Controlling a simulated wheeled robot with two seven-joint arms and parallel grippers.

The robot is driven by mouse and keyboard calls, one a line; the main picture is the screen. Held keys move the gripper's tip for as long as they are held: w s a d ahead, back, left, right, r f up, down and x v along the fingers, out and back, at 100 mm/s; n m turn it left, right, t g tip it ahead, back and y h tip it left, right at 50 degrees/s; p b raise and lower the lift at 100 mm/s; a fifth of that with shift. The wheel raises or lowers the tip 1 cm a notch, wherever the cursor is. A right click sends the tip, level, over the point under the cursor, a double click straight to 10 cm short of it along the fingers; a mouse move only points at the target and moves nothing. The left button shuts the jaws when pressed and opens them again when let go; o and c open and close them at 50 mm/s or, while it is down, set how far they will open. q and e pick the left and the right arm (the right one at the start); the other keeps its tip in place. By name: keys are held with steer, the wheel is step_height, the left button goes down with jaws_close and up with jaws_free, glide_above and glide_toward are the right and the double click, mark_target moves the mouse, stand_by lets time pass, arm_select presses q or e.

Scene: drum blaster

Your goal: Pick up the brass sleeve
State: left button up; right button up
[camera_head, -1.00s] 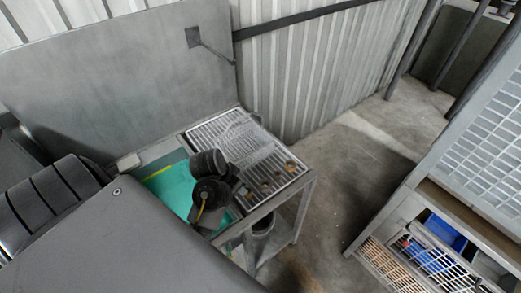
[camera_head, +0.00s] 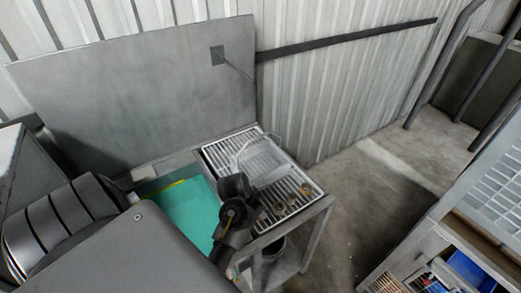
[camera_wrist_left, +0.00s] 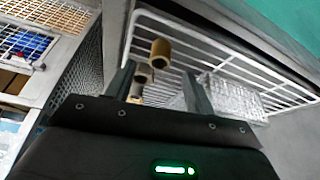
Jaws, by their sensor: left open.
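Several small brass sleeves stand on a white wire rack (camera_head: 212,157) at its near right end. In the head view one brass sleeve (camera_head: 304,191) is near the right corner and another (camera_head: 277,208) is closer to my left arm. In the left wrist view a tan, hollow brass sleeve (camera_wrist_left: 160,53) lies just beyond the fingertips, with smaller ones partly hidden behind and below it. My left gripper (camera_wrist_left: 157,71) is open and empty, with its fingers pointing toward the sleeves. In the head view my left arm's wrist hides the gripper. My right gripper is not in view.
A teal surface (camera_head: 190,212) is left of the rack. A shelf unit (camera_head: 470,225) with a blue bin stands at right. Open floor (camera_head: 375,195) lies between.

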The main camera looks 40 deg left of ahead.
arm_select(q)
steer(key=b+x, duration=0.3)
steer(key=x, duration=0.1)
steer(key=shift+w+f, duration=0.2)
steer(key=shift+f, duration=0.05)
steer(key=shift+r, duration=0.15)
steer(key=shift+c, duration=0.7)
steer(key=c, duration=1)
